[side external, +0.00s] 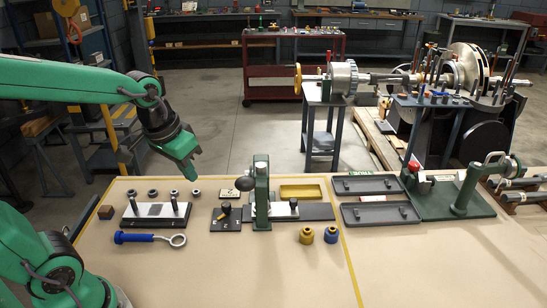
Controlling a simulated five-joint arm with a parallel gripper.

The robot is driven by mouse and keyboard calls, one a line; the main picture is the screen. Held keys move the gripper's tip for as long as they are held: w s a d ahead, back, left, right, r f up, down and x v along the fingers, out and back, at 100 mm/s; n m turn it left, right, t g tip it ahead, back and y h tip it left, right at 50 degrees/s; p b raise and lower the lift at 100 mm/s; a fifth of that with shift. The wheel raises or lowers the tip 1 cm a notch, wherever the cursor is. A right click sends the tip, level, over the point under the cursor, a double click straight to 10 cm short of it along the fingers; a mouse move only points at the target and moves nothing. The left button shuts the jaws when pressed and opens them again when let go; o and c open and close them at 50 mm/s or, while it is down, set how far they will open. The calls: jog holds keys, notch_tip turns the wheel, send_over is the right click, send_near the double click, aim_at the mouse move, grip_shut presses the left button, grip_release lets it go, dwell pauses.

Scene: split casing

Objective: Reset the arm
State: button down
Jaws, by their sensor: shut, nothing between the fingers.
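My gripper (188,168) is at the end of my green arm, at the left of the side external view. It points down and hangs in the air above the back left part of the beige table (270,275). Its fingers are shut with nothing held between them. It is apart from the parts on the table.
A green upright press (261,195) stands at centre. Grey trays (380,213) lie to its right. The table's front is clear.

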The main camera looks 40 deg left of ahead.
jog(key=s+d+r+m+t, duration=0.1)
jog(key=s+r+t, duration=0.1)
jog(key=s, duration=0.5)
jog(key=shift+d+r, duration=0.35)
jog(key=shift+d, duration=0.05)
